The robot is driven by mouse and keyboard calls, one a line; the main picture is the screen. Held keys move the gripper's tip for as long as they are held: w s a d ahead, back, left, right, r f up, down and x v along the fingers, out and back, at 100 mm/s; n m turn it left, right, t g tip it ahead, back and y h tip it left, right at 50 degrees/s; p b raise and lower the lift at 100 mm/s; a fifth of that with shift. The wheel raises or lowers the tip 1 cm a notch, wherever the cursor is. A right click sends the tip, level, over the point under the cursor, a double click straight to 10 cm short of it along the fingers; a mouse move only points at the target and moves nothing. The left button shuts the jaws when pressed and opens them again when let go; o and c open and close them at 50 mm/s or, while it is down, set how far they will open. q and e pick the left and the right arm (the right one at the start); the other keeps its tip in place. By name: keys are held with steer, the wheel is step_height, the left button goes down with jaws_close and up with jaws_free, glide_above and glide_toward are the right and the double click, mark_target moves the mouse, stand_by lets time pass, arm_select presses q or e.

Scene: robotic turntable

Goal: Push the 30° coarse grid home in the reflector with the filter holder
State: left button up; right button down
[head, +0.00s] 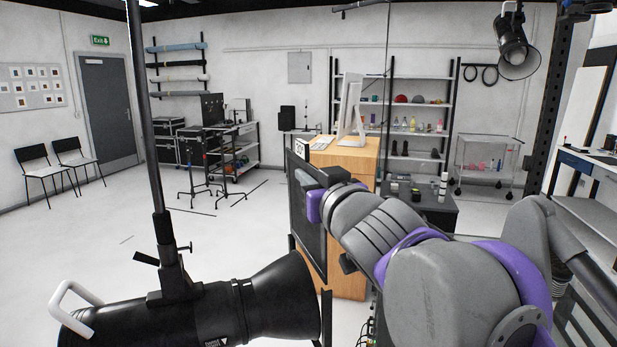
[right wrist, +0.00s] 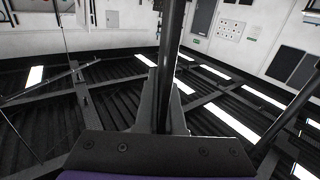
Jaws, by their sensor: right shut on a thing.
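The black lamp (head: 195,315) hangs at the lower left from a dark pole. Its flared reflector (head: 285,300) opens to the right; its inside, and any grid in it, is hidden from this side. A dark flat panel, which looks like the filter holder (head: 309,225), stands upright just behind and right of the reflector mouth. It has a white tag at its top. My right gripper (head: 306,180) is shut on its upper part. The right wrist view shows the fingers (right wrist: 165,110) around a dark upright bar, seemingly the holder edge-on. I cannot tell whether holder and reflector touch. My left gripper is out of view.
A wooden cabinet (head: 352,170) with a computer screen (head: 351,110) stands just behind the panel. A dark low cabinet (head: 430,205) with bottles is to its right. Open white floor (head: 130,225) lies to the left. The pole (head: 145,110) rises at the left.

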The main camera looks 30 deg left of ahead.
steer(key=shift+f, duration=0.1)
stand_by(0.4)
steer(key=shift+f+b, duration=0.3)
steer(key=shift+f, duration=0.05)
steer(key=b, duration=0.3)
glide_above(309, 244)
steer(key=shift+f, duration=2.4)
steer(key=shift+w+d+f+b, duration=0.1)
steer(key=shift+w+f+b, duration=0.2)
steer(key=shift+f+b, duration=0.45)
steer(key=shift+w+d+f+b, duration=0.1)
steer(key=shift+w+f+b, duration=0.15)
steer(key=shift+f+b, duration=0.5)
steer(key=c, duration=1.5)
jaws_free()
steer(key=shift+f, duration=0.25)
steer(key=o, duration=0.6)
steer(key=shift+r, duration=0.1)
steer(key=shift+c, duration=0.2)
steer(key=shift+w+a+p, duration=0.1)
steer(key=shift+a+p, duration=0.05)
steer(key=shift+p, duration=0.2)
steer(key=shift+f, duration=0.2)
